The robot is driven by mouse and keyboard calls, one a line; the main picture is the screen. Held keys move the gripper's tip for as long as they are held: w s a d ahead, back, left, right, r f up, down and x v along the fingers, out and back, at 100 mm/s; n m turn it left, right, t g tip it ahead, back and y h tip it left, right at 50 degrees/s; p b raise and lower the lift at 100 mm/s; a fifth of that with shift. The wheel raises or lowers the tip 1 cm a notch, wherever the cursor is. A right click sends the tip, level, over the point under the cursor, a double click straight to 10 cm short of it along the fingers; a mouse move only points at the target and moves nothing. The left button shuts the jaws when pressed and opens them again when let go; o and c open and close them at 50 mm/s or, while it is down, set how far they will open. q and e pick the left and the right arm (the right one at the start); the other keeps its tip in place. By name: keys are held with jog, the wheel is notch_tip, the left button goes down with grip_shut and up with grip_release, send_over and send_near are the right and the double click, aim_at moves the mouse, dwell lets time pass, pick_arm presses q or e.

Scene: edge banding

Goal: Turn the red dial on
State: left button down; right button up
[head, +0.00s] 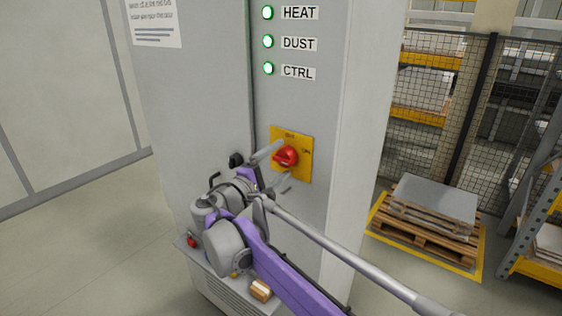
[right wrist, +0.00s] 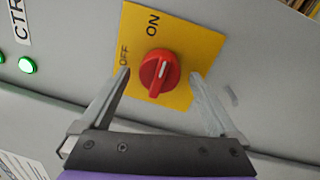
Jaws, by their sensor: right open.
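The red dial (head: 286,156) sits on a yellow plate (head: 305,170) on the front of a grey cabinet, below the indicator lights. In the right wrist view the dial (right wrist: 158,74) has a raised grip with a white line, and the plate (right wrist: 205,50) carries the words ON and OFF. I cannot tell for sure which word the line points to. My right gripper (head: 278,166) is open in front of the dial. In the right wrist view its fingertips (right wrist: 160,73) stand on either side of the dial, with gaps visible. My left gripper is not in view.
Green lights labelled HEAT (head: 267,13), DUST (head: 267,42) and CTRL (head: 268,68) glow above the plate. A ledge with a small brown block (head: 261,290) lies low on the cabinet. A loaded pallet (head: 425,222) and mesh fence (head: 440,115) stand at the right.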

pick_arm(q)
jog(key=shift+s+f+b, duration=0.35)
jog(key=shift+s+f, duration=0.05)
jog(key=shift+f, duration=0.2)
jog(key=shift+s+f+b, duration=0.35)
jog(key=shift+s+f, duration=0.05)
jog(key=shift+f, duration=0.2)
pick_arm(e)
jog(key=v, duration=1)
jog(key=s+d+f+m+g+y, duration=0.2)
jog(key=s+d+f+g, duration=0.2)
jog(key=d+f, duration=0.45)
jog(key=s+d+f+m+g+y, duration=0.15)
jog(key=s+d+f+g, duration=0.35)
jog(key=d, duration=0.7)
jog(key=s+d+f+m+y, duration=0.2)
jog(key=s+f+m, duration=0.3)
jog(key=s+f, duration=0.3)
jog(key=s+d+f+m+y, duration=0.2)
jog(key=s+f+m+y, duration=0.2)
jog(key=s+f, duration=0.5)
jog(key=shift+s+m+y, duration=0.3)
jog(key=shift+m+y, duration=0.05)
jog(key=shift+y, duration=0.4)
